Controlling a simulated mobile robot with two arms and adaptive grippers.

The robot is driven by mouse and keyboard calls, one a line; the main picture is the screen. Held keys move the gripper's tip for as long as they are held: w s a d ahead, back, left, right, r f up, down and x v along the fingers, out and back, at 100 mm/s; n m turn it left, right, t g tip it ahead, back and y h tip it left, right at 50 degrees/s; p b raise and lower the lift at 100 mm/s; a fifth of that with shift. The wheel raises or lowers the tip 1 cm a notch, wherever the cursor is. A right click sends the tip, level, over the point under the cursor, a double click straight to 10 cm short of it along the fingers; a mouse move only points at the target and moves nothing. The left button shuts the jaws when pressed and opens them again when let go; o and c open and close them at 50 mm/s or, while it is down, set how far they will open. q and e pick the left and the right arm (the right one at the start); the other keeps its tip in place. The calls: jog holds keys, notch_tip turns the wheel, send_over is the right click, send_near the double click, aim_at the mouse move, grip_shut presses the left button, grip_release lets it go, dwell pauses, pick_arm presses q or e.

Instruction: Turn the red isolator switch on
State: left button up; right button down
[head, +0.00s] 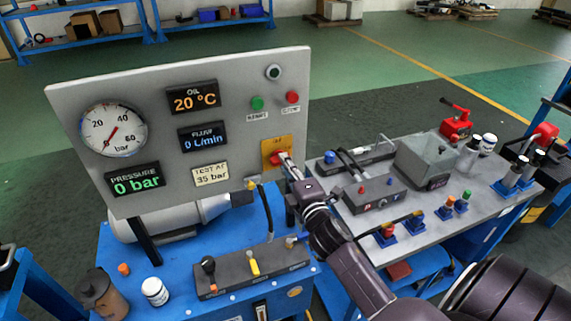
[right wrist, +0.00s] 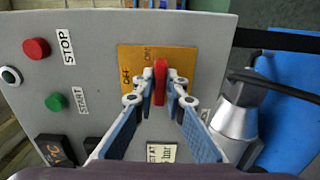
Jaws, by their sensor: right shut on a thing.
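The red isolator switch (right wrist: 160,82) sits on a yellow plate (right wrist: 130,58) on the grey panel. In the right wrist view its handle runs up and down the picture. The OFF label is to its left, and the ON label is by its upper end. My right gripper (right wrist: 161,98) is shut on the handle, one finger on each side. In the head view the right gripper (head: 284,163) reaches the plate (head: 277,144) at the panel's lower right, and a bit of the red switch (head: 275,159) shows. My left gripper is not in view.
The grey panel (head: 240,80) carries a gauge, displays, a green START button (head: 257,103) and a red STOP button (head: 292,97). A lever block (head: 250,273) stands below. A grey bench (head: 465,192) with valves and a box is at the right.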

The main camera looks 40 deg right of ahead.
jog(key=c, duration=2)
grip_release()
jog(key=shift+o, duration=0.2)
jog(key=shift+s, duration=0.1)
jog(key=v, duration=1.2)
